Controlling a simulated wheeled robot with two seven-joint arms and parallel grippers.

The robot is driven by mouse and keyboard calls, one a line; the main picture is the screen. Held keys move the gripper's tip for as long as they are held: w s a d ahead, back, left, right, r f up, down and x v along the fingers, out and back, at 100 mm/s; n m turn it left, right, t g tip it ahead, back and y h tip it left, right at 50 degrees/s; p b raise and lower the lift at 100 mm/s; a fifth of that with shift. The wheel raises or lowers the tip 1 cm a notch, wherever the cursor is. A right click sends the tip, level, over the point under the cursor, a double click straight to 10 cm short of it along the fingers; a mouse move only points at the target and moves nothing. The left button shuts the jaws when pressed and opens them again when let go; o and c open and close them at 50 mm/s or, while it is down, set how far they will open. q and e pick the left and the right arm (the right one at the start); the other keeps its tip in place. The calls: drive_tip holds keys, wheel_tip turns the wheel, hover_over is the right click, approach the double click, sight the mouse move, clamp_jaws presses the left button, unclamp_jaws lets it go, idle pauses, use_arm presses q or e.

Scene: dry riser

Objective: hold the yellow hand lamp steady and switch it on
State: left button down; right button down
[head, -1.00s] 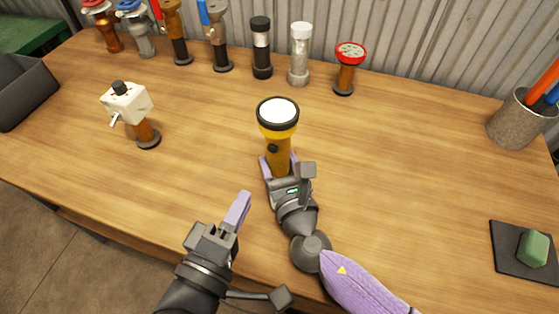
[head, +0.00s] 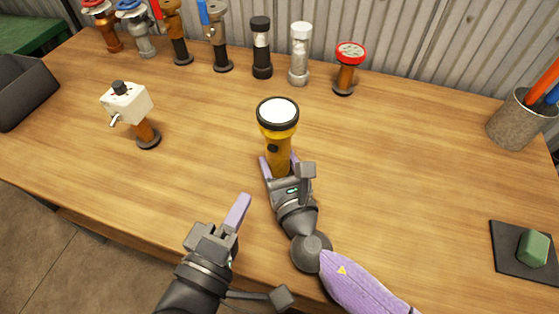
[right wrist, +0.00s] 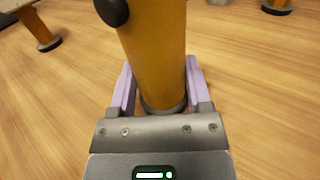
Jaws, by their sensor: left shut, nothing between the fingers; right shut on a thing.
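The yellow hand lamp (head: 277,148) stands upright on the wooden table, its pale lens facing up inside a dark rim. A dark round button (head: 272,148) sits on the side of its body, toward the left; it also shows at the top of the right wrist view (right wrist: 113,11). My right gripper (head: 279,166) is shut on the lamp's lower body, with a lilac finger on each side of it in the right wrist view (right wrist: 158,88). My left gripper (head: 238,212) is shut and empty, in front of the lamp and to its left, apart from it.
A white box with a lever on a brown post (head: 128,103) stands to the left. Several valves and fittings (head: 262,50) line the back edge. A grey pot (head: 523,118) and a green block (head: 533,248) on a dark pad are at the right. The table around the lamp is clear.

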sight(272, 149)
idle(0.4)
use_arm(q)
drive_tip(key=w+m, duration=0.1)
drive_tip(key=m, duration=1)
drive_tip(key=w+d+m, duration=0.1)
drive_tip(key=w+m, duration=0.1)
drive_tip(key=m, duration=1)
drive_tip(key=w+d+m, duration=0.1)
drive_tip(key=w+m, duration=0.1)
drive_tip(key=m, duration=0.9)
drive_tip(key=shift+m, duration=0.3)
